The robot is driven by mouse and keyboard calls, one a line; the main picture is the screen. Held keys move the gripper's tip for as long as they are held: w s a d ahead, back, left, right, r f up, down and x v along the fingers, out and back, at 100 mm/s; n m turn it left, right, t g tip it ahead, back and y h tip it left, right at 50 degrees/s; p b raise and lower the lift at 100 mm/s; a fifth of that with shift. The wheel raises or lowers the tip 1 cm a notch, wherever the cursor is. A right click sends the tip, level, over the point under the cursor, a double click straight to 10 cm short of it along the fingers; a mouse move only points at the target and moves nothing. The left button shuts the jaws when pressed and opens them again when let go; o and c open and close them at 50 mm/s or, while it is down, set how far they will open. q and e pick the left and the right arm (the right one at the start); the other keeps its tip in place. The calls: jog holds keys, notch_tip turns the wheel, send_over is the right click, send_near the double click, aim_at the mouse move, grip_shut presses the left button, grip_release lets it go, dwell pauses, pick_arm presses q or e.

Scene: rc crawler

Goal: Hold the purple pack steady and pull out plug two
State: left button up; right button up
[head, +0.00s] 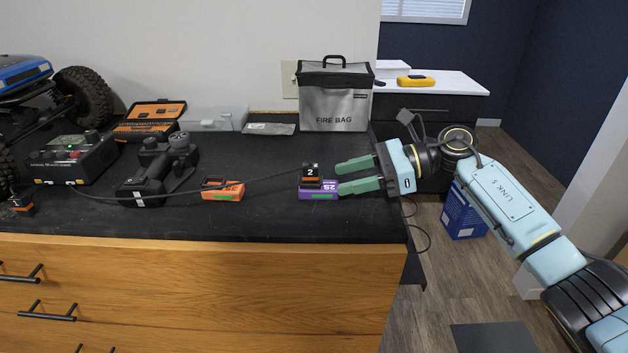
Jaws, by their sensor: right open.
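The purple pack (318,190) lies on the black bench top near its right end. Plug two (311,172), a black block marked "2" with orange at its base, sits on top of the pack's back part. A dark cable runs left from the plug across the bench. My right gripper (338,178) comes in from the right with green fingers, open. Its fingertips are right beside the pack and plug; whether they touch cannot be told. My left gripper is not in view.
An orange pack (222,189) lies left of the purple one. A black controller (160,170), a charger (72,160), another plug (20,205) and an RC crawler (88,97) stand further left. A silver fire bag (335,95) stands behind. The bench front between is clear.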

aim_at(327, 185)
jog(key=b+x, duration=0.1)
jog(key=x, duration=0.2)
jog(key=shift+a+f+b, duration=0.25)
jog(key=shift+a+b, duration=0.05)
jog(key=shift+b, duration=0.05)
jog(key=shift+a+f, duration=0.1)
jog(key=shift+a, duration=0.25)
jog(key=shift+a+b, duration=0.2)
jog(key=shift+b, duration=0.1)
jog(key=shift+a, duration=0.2)
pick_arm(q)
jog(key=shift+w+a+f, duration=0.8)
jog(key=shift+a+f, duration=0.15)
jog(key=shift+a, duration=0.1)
pick_arm(e)
jog(key=shift+c, duration=0.4)
